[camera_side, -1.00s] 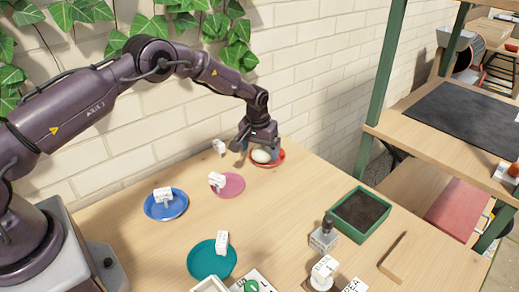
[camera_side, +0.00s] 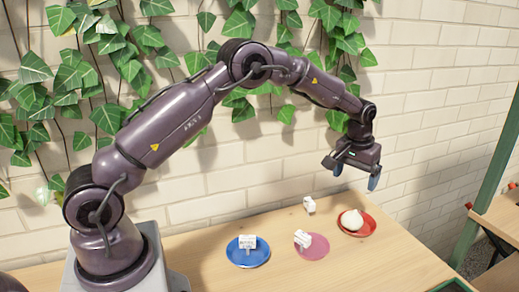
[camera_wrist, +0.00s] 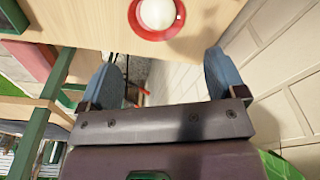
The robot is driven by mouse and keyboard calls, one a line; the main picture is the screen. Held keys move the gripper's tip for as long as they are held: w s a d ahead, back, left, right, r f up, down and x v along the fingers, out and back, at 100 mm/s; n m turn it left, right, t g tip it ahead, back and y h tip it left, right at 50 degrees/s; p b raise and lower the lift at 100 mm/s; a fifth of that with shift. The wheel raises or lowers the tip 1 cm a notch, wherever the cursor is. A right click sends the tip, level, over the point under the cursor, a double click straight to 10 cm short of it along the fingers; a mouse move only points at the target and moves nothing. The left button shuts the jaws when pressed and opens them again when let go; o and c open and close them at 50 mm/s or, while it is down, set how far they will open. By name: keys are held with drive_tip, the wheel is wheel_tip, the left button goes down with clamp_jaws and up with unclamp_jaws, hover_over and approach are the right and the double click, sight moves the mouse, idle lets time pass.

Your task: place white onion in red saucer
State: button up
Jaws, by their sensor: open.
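The white onion (camera_side: 352,219) rests in the red saucer (camera_side: 369,228) at the right end of the row of saucers, near the wall. The wrist view also shows the onion (camera_wrist: 158,13) inside the red saucer (camera_wrist: 136,27) at the top edge, partly cut off. My gripper (camera_side: 355,178) is above the saucer, clear of the onion. In the wrist view its two blue fingers (camera_wrist: 160,75) are spread wide with nothing between them.
A blue saucer (camera_side: 262,254) and a pink saucer (camera_side: 318,251) stand to the left on the wooden table, with white labels by them. The brick wall (camera_side: 440,150) with ivy is close behind.

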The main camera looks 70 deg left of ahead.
drive_tip(key=s+d+r+m+t, duration=0.1)
drive_tip(key=s+d+r, duration=0.1)
drive_tip(key=s+r, duration=0.65)
drive_tip(key=s+d+r+m+t, duration=0.1)
drive_tip(key=s+d+r, duration=0.1)
drive_tip(key=s+r, duration=0.65)
drive_tip(key=s+d+r+m+t, duration=0.1)
drive_tip(key=s+d+m+t, duration=0.1)
drive_tip(key=s, duration=1.5)
drive_tip(key=shift+s+d+m+h, duration=0.3)
drive_tip(key=shift+d+m, duration=0.05)
drive_tip(key=shift+m, duration=0.05)
drive_tip(key=shift+r, duration=0.1)
